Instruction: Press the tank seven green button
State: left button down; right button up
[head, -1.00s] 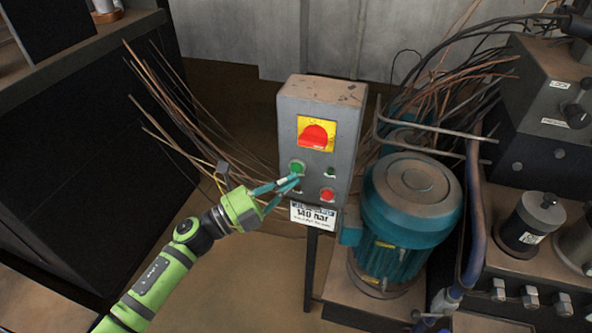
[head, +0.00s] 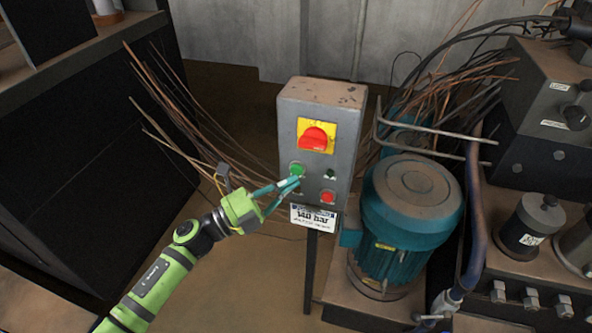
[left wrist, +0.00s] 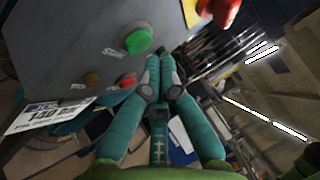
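A grey control box (head: 342,130) stands upright in the head view, with a green button (head: 297,169) at its left. The green button also shows in the left wrist view (left wrist: 138,41), beside a label that seems to read START. My left gripper (head: 298,181) is in front of the box, with its teal fingertips just below the green button. In the left wrist view its two fingers (left wrist: 166,62) come together at the tips, empty, to the right of the button. I cannot tell whether they touch the box. My right gripper is not in view.
The box also has a red rotary switch (head: 316,138) on a yellow plate, a red button (head: 327,197) and a small dark green part (head: 330,173). A 140 bar sign (head: 313,217) hangs below. A teal motor (head: 411,200) stands at right; rusty rods (head: 185,125) lean at left.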

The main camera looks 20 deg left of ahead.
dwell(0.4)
pick_arm(q)
jog(key=shift+w, duration=0.45)
jog(key=shift+w+b, duration=0.35)
jog(key=shift+w, duration=0.1)
dwell(0.5)
dwell(0.4)
jog(key=shift+s+p, duration=0.3)
jog(key=shift+s, duration=0.6)
jog(key=s+p, duration=0.1)
jog(key=s, duration=0.4)
